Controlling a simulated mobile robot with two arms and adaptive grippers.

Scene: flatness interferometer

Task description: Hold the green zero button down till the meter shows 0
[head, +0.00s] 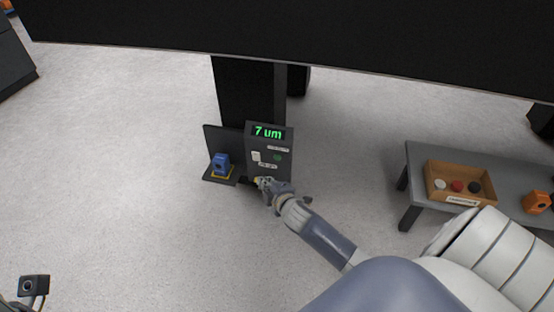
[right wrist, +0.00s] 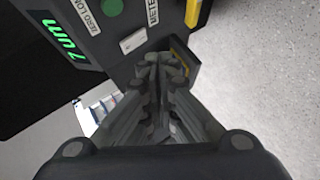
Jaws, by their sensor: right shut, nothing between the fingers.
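The dark meter box (head: 285,143) stands in front of the black column, and its lit green display (head: 268,132) reads 7 um. The round green button (head: 278,157) is on its face below the display, to the right of a white rocker switch (head: 256,156). In the right wrist view the green button (right wrist: 112,7) is at the top edge and the white switch (right wrist: 133,41) is just ahead of the fingers. My right gripper (head: 263,182) is shut and empty at the box's lower front, below the button. In the wrist view its fingertips (right wrist: 162,60) appear apart from the button.
A blue device (head: 221,164) sits on a yellow-edged bracket left of the box. A grey bench (head: 420,175) at right bears a wooden tray (head: 440,168) with white, red and black knobs, and an orange device (head: 537,202). A large dark slab (head: 300,30) spans the top.

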